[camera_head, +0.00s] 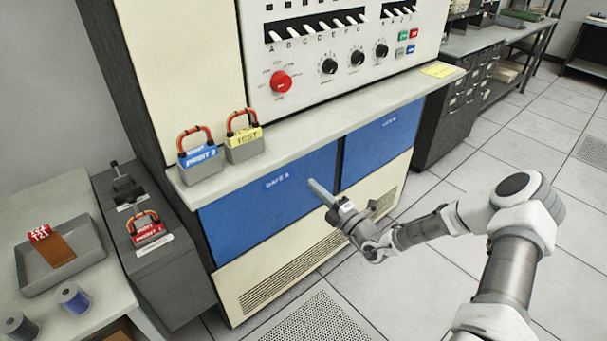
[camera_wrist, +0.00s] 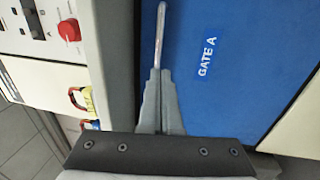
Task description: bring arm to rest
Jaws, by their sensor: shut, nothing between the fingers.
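My gripper (camera_head: 332,203) is in front of the blue GATE A panel (camera_head: 268,190), near its right end. In the wrist view its two grey fingers (camera_wrist: 160,74) are together, with nothing held between them. A thin pale bar (camera_wrist: 160,35) shows just beyond the fingertips against the blue panel (camera_wrist: 230,100); I cannot tell whether the fingers touch it. My arm reaches in from the lower right, bent at the elbow, over the floor.
A grey ledge (camera_head: 300,134) juts out above the panels, holding blue-labelled (camera_head: 200,160) and yellow-labelled (camera_head: 243,143) handled boxes. A side table with a grey tray (camera_head: 88,248) stands at left. Open floor (camera_head: 450,270) lies around my arm, with a dark workbench (camera_head: 452,118) behind.

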